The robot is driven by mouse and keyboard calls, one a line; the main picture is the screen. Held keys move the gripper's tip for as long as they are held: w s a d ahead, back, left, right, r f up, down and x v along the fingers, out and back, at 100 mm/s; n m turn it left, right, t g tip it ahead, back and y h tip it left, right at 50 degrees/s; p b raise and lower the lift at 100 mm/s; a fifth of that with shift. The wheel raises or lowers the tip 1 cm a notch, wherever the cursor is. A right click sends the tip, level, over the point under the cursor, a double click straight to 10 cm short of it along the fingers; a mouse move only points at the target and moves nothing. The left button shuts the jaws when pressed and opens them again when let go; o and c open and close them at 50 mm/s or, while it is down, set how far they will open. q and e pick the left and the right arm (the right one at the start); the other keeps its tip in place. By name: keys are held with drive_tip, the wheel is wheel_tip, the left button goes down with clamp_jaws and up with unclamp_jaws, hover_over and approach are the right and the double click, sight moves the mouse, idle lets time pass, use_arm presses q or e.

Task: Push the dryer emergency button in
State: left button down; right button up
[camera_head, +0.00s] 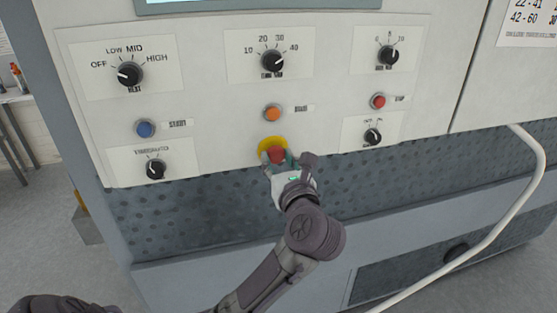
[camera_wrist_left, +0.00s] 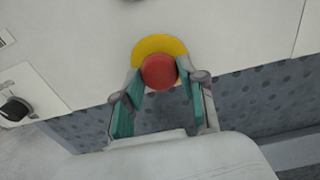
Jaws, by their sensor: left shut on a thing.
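The red dryer emergency button (camera_head: 277,154) sits on a yellow round plate (camera_head: 270,143) at the lower edge of the white control panel. My left gripper (camera_head: 279,161) is at the button, with its fingers on either side of it. In the left wrist view, the red button (camera_wrist_left: 159,71) shows between the teal finger pads of the left gripper (camera_wrist_left: 161,82), which is shut on it. The yellow plate shows behind and above the button. How far in the button sits cannot be told. My right gripper is not in view.
Above the button is an orange button (camera_head: 272,113). A blue button (camera_head: 145,129) is to the left, a red button (camera_head: 378,101) to the right. Several black knobs are around. A white hose (camera_head: 520,190) runs down the right side.

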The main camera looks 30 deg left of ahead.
use_arm(q)
drive_tip(key=shift+w+a+f+b, duration=0.1)
drive_tip(key=shift+w+a+b, duration=0.2)
drive_tip(key=shift+a+b, duration=0.05)
drive_tip(key=shift+r, duration=0.2)
drive_tip(key=c, duration=1)
unclamp_jaws()
drive_tip(key=shift+a, duration=0.1)
drive_tip(key=o, duration=0.4)
drive_tip(key=shift+w+a+f, duration=0.1)
drive_tip(key=shift+f, duration=0.05)
drive_tip(key=v, duration=1.2)
